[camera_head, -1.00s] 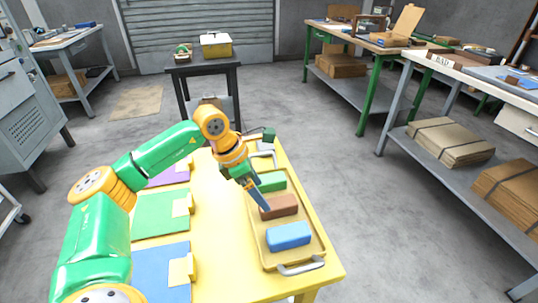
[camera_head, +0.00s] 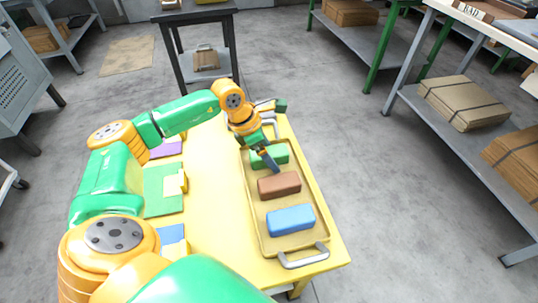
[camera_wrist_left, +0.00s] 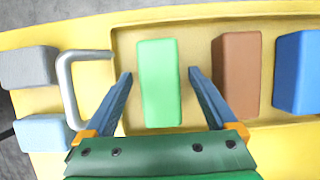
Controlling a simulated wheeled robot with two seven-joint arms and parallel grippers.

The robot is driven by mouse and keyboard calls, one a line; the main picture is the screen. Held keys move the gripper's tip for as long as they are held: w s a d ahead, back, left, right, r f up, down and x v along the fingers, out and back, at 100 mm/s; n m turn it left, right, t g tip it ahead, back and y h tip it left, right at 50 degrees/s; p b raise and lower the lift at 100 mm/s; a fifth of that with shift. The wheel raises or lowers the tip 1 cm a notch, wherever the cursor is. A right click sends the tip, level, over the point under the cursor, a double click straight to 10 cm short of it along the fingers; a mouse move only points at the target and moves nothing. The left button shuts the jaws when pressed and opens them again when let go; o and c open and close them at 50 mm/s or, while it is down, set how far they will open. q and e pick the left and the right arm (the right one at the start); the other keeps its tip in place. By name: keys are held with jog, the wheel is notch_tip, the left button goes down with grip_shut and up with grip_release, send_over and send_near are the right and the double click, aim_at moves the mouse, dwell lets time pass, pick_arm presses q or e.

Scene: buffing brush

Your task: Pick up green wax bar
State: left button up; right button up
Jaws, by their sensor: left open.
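The green wax bar (camera_head: 269,156) lies on the yellow tray (camera_head: 262,220), at the far end of a row with a brown bar (camera_head: 279,185) and a blue bar (camera_head: 290,220). My left gripper (camera_head: 272,160) is over the green bar and hides part of it. In the left wrist view the gripper (camera_wrist_left: 158,75) is open, with one finger on each side of the green bar (camera_wrist_left: 160,82). Gaps show between the bar and both fingers. The right finger is between the green bar and the brown bar (camera_wrist_left: 236,74). My right gripper is not in view.
The tray's handle (camera_wrist_left: 75,85) and two small blocks, grey (camera_wrist_left: 30,68) and light blue (camera_wrist_left: 35,132), are beside the tray's far end. Green (camera_head: 160,190) and purple (camera_head: 167,149) pads lie on the table's left side.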

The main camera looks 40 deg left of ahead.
pick_arm(q)
jog(key=shift+f, duration=0.2)
jog(key=shift+c, duration=0.3)
grip_shut()
jog(key=shift+r, duration=0.15)
